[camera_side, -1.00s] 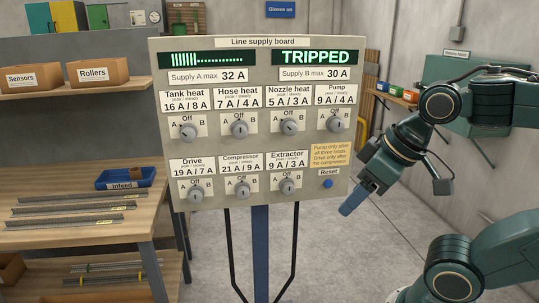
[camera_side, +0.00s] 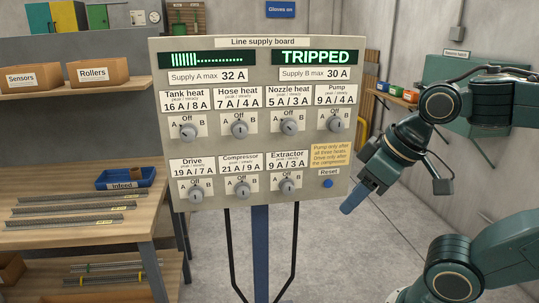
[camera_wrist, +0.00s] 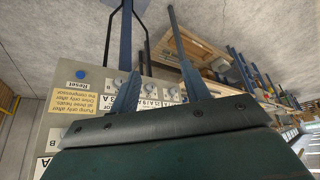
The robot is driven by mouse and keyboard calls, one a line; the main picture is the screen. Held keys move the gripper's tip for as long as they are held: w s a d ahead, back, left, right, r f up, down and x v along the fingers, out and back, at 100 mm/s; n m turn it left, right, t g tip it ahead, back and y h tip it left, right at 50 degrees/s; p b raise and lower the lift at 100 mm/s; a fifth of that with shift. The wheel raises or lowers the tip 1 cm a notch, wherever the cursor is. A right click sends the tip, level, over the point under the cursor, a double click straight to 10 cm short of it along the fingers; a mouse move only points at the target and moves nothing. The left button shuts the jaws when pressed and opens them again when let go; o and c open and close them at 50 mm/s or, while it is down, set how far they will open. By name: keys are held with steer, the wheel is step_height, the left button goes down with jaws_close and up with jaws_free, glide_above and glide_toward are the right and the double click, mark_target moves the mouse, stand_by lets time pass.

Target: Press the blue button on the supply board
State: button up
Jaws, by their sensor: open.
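The supply board (camera_side: 225,148) stands upright in the middle of the side view, with its right display (camera_side: 314,57) reading TRIPPED. The blue button (camera_side: 328,184) sits at its lower right, just under the Reset label. My gripper (camera_side: 351,203) is at the board's lower right corner, right of and a little below the button, with no contact visible. In the wrist view, the blue button (camera_wrist: 81,74) lies left of my gripper's fingers (camera_wrist: 160,68), which are spread with nothing between them. The button is not covered in either view.
Rotary knobs, including the Extractor knob (camera_side: 287,187), stick out of the board left of the button. A yellow note (camera_side: 329,156) is above it. A wooden workbench (camera_side: 70,237) stands at the left. The floor right of the board's legs is clear.

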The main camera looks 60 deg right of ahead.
jaws_close()
stand_by(1.5)
